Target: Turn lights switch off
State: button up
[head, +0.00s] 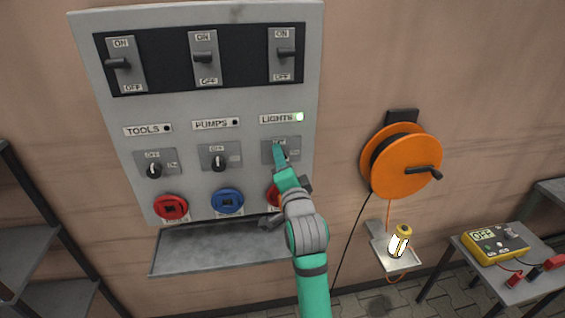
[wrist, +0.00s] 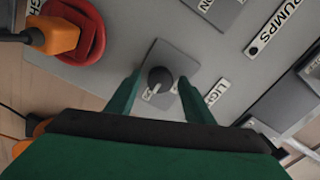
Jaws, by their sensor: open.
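The lights switch is a small dark rotary knob on a grey plate (head: 292,146) under the LIGHTS label (head: 277,119). A small green lamp (head: 299,117) glows beside that label. My gripper (head: 280,158) is at this plate and hides the knob in the head view. In the wrist view the knob (wrist: 159,80) shows between the two green fingers of my gripper (wrist: 158,88), which is open. One finger is on each side of the knob, with gaps visible. The knob's pale pointer mark faces down and slightly left in that view. I cannot tell whether the fingertips touch the plate.
The TOOLS knob (head: 155,170) and PUMPS knob (head: 219,161) sit to the left. A red socket with an orange plug (wrist: 57,37) is close by. An orange cable reel (head: 408,165) hangs right of the panel, above a lit lamp (head: 399,243). A grey shelf (head: 205,249) juts out below.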

jog(key=c, duration=1.1)
jog(key=shift+o, duration=0.2)
jog(key=shift+n, duration=0.4)
jog(key=n, duration=0.4)
jog(key=shift+a+n, duration=0.1)
jog(key=shift+n, duration=0.2)
jog(key=n, duration=0.3)
jog(key=shift+n, duration=4.8)
